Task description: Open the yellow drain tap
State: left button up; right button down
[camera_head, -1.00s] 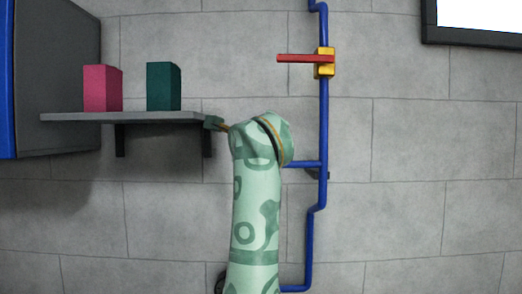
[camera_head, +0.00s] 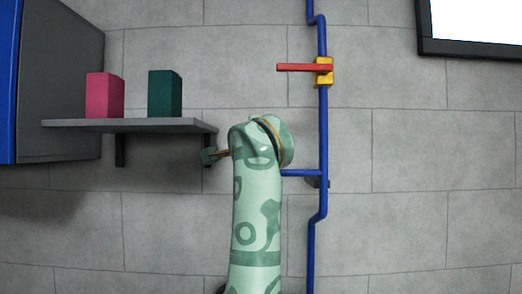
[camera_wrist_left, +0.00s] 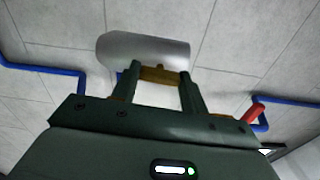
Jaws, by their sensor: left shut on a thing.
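In the left wrist view my left gripper (camera_wrist_left: 159,71) has its two dark fingers closed on a small yellow piece, which I take as the drain tap (camera_wrist_left: 160,76). The piece lies across between the fingers, in front of a silver cylinder (camera_wrist_left: 145,48). In the head view my patterned arm rises in the middle and hides the tap and most of the hand. A dark green end with an orange strip shows left of the wrist. My right gripper is not in view.
A yellow valve (camera_head: 325,73) with a red lever (camera_head: 296,67) sits on the blue pipe (camera_head: 323,130), right of my arm. A grey shelf (camera_head: 130,126) at left carries a pink block (camera_head: 104,96) and a teal block (camera_head: 165,94). A framed panel (camera_head: 470,46) is at upper right.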

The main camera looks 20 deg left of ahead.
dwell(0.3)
pick_arm(q)
jog(key=o, duration=1)
jog(key=shift+a, duration=0.1)
jog(key=b+v, duration=0.4)
jog(key=v, duration=1.2)
jog(key=shift+s, duration=0.15)
